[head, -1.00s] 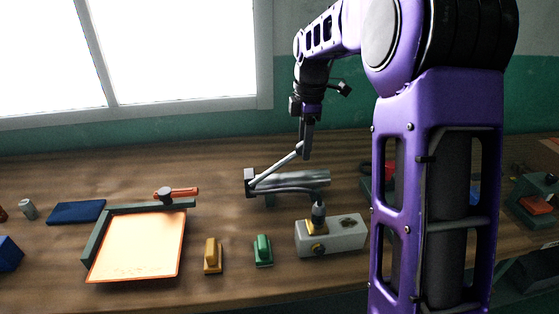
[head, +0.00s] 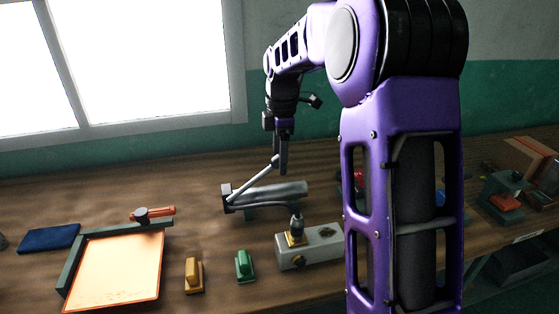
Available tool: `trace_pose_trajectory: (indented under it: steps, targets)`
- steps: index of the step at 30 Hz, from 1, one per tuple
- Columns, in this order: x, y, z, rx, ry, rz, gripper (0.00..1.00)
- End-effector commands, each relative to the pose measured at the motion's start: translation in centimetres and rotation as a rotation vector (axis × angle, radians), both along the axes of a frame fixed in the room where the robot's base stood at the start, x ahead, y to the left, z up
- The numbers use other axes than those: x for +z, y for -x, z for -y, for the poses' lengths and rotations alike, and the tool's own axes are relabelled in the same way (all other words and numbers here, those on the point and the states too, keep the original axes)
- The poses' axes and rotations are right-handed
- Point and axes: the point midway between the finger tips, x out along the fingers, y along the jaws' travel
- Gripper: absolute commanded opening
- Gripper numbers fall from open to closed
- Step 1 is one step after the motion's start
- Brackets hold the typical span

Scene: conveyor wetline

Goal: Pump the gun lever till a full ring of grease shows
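The grease gun (head: 270,193) lies on its stand on the bench, a grey barrel with a dark head at its left end. Its thin lever (head: 255,176) slants up to the right from the head. My gripper (head: 283,165) points down at the lever's upper end and overlaps it. The fingers show edge-on as one narrow dark shape, so their gap is hidden. A pale block (head: 318,246) stands in front of the gun, with a dark coupler (head: 296,222) on its brass-coloured fitting. I cannot make out a grease ring there.
A green (head: 243,267) and a yellow (head: 193,276) handled piece stand left of the block. An orange-edged tray (head: 117,268), a red-handled tool (head: 153,214) and a blue pad (head: 48,238) lie further left. My arm hides bench right of the block. Boxes (head: 528,158) stand far right.

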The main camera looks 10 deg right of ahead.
Motion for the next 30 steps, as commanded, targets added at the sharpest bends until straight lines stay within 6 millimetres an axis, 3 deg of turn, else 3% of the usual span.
trace_pose_trajectory:
  steps: [11,30]
  targets:
    - [0.2,0.0,0.0,0.0,0.0,-0.001,0.75]
    - [5.8,0.0,0.1,0.001,0.0,0.001,0.75]
